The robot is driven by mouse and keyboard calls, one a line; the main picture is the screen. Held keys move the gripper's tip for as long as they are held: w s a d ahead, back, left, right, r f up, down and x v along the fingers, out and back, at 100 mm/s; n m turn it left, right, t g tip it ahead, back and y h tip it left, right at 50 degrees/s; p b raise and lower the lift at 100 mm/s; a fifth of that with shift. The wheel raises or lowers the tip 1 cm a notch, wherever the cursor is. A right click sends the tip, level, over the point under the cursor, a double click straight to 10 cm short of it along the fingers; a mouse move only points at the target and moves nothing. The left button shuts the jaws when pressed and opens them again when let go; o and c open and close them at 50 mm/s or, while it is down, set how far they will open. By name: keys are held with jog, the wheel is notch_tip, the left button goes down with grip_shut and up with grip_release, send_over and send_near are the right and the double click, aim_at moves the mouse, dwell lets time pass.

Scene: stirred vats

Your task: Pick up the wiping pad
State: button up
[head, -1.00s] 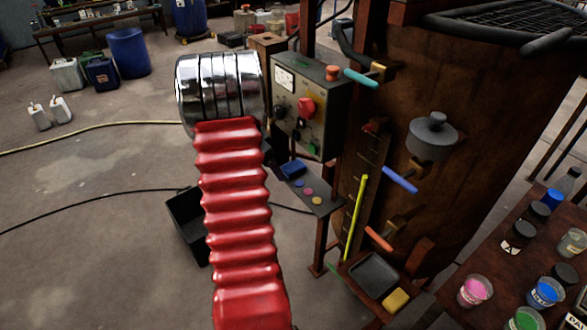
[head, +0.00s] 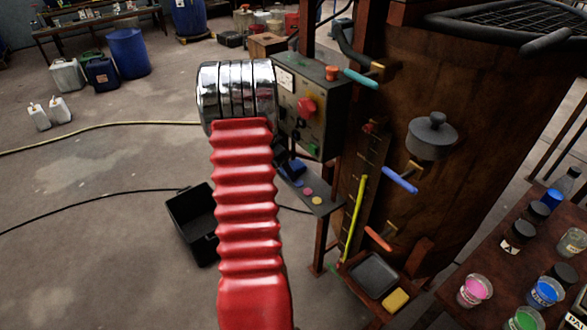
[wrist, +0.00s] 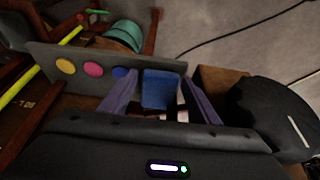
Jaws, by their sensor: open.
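The wiping pad looks to be the blue block (wrist: 160,95) on a narrow grey shelf (wrist: 45,58). In the head view the blue pad (head: 297,168) shows only partly, just right of my red arm, at the back end of the shelf (head: 325,208). My gripper (wrist: 158,80) is open in the wrist view, its two purple fingers on either side of the pad. I see gaps between fingers and pad, wider on the right. The pad's lower end is partly hidden by my gripper's body. The head view mostly hides my gripper behind my arm.
Yellow, pink and blue discs mark the shelf beside the pad. The control box (head: 312,105) stands close above it. A black open bin (head: 192,220) is on the floor to the left. A yellow block (head: 396,300) lies by a dark tray (head: 374,273) at front right.

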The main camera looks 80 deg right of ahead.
jog(key=shift+c, duration=0.4)
jog(key=c, duration=0.7)
jog(key=shift+v, duration=0.8)
jog(key=w+a, duration=0.3)
jog(key=a, duration=0.1)
jog(key=w+a, duration=0.8)
jog(key=a, duration=0.1)
jog(key=shift+w, duration=0.25)
